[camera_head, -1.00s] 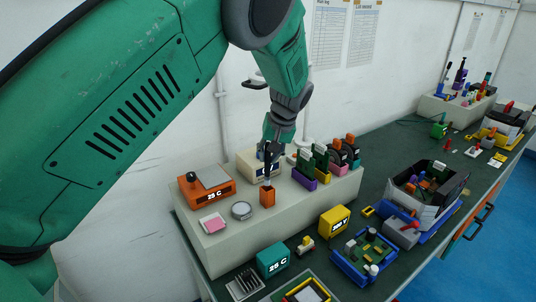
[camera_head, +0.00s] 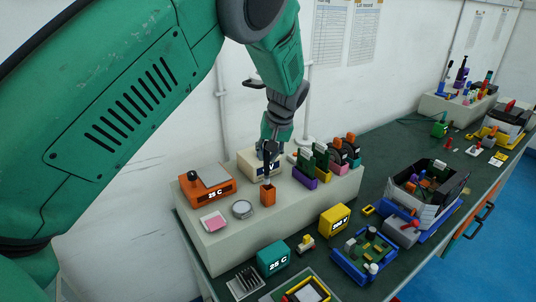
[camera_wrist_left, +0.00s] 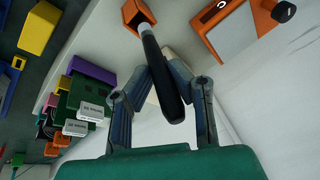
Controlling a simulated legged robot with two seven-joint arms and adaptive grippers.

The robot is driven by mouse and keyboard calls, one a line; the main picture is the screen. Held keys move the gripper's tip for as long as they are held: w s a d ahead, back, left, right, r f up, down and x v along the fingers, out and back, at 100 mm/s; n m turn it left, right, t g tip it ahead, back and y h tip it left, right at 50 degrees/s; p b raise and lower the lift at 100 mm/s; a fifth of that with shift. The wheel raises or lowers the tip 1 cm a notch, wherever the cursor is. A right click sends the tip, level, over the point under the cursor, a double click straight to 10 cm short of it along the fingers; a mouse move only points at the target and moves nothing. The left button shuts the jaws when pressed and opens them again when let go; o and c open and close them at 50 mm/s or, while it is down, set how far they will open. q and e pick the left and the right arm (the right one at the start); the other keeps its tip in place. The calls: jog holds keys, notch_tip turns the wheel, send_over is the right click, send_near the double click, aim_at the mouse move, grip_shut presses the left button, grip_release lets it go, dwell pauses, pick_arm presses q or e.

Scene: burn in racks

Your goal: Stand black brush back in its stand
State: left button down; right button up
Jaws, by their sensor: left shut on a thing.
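My left gripper (camera_head: 268,155) points down above the small orange stand (camera_head: 268,196) on the pale raised block. It is shut on the black brush, which shows clearly in the left wrist view (camera_wrist_left: 167,75) as a dark, rounded handle between the two fingers (camera_wrist_left: 162,68). The far end of the brush reaches the mouth of the orange stand (camera_wrist_left: 130,14). I cannot tell how deep it sits in the opening. In the head view the brush is small and mostly hidden by the fingers. My right gripper is not in view.
An orange 25 C box (camera_head: 207,184), a round grey disc (camera_head: 242,209) and a pink pad (camera_head: 213,222) stand left of the stand. A pale box (camera_head: 246,160) is close behind. Purple and green holders (camera_head: 303,176) are at the right. The wall is behind.

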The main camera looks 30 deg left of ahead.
pick_arm(q)
jog(key=shift+d, duration=0.1)
jog(key=shift+a, duration=0.2)
dwell(0.4)
jog(key=shift+d+p, duration=0.4)
jog(key=shift+p, duration=0.1)
jog(key=shift+f+b, duration=1.55)
jog(key=shift+f, duration=2)
jog(key=c, duration=1.4)
grip_release()
